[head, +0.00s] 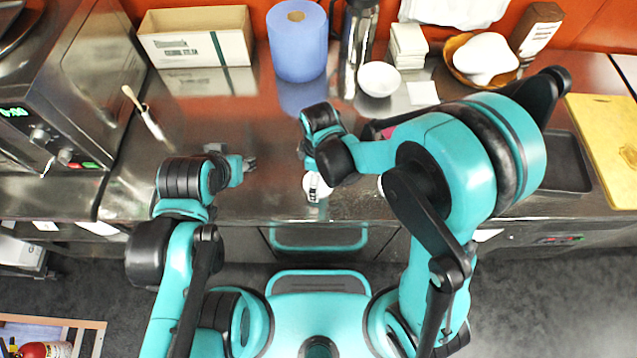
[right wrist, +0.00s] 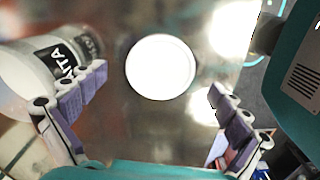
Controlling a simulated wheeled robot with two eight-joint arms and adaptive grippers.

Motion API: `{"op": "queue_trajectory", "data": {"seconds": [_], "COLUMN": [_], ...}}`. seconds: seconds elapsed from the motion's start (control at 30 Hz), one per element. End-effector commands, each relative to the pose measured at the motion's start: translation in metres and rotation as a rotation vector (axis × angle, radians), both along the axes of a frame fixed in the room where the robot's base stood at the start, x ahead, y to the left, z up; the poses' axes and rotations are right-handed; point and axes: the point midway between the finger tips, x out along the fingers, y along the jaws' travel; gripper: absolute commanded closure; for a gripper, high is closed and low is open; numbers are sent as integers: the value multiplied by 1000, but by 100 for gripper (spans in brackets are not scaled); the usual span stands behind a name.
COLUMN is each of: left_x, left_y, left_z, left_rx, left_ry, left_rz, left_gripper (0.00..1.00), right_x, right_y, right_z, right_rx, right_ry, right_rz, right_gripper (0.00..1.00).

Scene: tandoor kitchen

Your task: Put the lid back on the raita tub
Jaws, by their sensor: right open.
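The raita tub (head: 316,189) is a white tub with a black label, near the counter's front edge in the head view, partly hidden by my right arm. In the right wrist view the tub (right wrist: 30,82) shows at the left, next to the left finger, with "ITA" readable. A round white lid (right wrist: 160,66) lies flat on the counter between and beyond the fingers of my right gripper (right wrist: 157,100). That gripper is open and empty. I cannot make out the lid in the head view. My left gripper (head: 247,164) is over the counter left of the tub, apart from it.
On the metal counter (head: 215,120) stand a blue paper roll (head: 298,42), a cardboard box (head: 197,38), a white bowl (head: 379,79) and a steel flask (head: 357,40) at the back. A brush (head: 146,112) lies left. A yellow board (head: 608,140) is far right.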

Motion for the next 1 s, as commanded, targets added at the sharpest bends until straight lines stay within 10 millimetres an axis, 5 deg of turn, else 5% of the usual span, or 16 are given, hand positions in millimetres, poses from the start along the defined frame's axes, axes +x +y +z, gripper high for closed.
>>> {"op": "queue_trajectory", "data": {"seconds": [1.0], "left_x": [0], "left_y": [0], "left_z": [-9], "left_rx": [0], "left_ry": [0], "left_rz": [0], "left_gripper": [60], "right_x": [0], "right_y": [0], "right_z": [-15], "right_rx": [0], "right_ry": [0], "right_rz": [0], "right_gripper": [0]}}
